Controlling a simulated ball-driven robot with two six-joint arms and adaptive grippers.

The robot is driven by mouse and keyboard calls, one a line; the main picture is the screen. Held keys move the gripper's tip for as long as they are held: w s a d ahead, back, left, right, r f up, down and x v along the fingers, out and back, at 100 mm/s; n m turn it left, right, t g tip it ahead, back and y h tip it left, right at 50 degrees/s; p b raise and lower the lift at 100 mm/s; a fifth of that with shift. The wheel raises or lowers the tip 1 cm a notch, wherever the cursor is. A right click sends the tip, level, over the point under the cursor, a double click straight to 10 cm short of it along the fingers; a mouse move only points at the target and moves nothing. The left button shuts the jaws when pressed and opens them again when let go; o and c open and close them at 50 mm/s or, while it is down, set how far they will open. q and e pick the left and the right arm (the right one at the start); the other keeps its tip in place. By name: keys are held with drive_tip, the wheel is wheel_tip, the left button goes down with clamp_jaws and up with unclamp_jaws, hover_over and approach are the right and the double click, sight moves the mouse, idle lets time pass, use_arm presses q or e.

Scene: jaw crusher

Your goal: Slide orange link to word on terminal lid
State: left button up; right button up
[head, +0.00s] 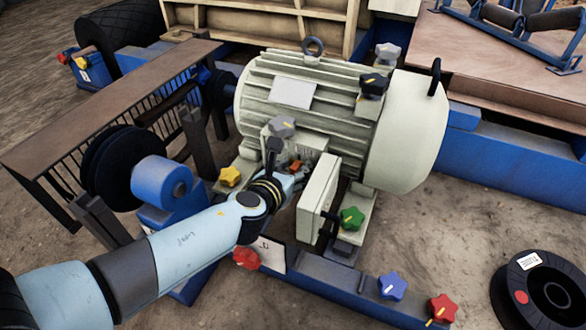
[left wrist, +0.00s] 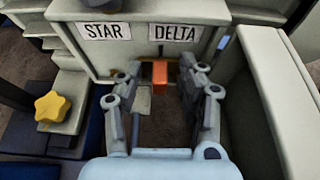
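The small orange link (left wrist: 160,73) is between the fingertips of my left gripper (left wrist: 162,78) in the left wrist view. A gap shows on each side of it, so the gripper looks open around it. The link sits below and between the STAR label (left wrist: 105,31) and the DELTA label (left wrist: 175,32), nearer DELTA. In the head view the orange link (head: 295,165) shows beside my left gripper (head: 286,178), partly hidden. The pale terminal lid (head: 318,198) stands open to its right, and also shows in the left wrist view (left wrist: 262,95). I cannot read any word on it.
The large ribbed motor (head: 310,95) stands behind the terminal box. A yellow star knob (head: 230,176) is to the left and a green one (head: 352,217) to the right. Red and blue knobs (head: 393,286) line the blue rail in front. A black spool (head: 545,290) lies front right.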

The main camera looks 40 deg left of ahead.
use_arm(q)
clamp_jaws()
idle(0.3)
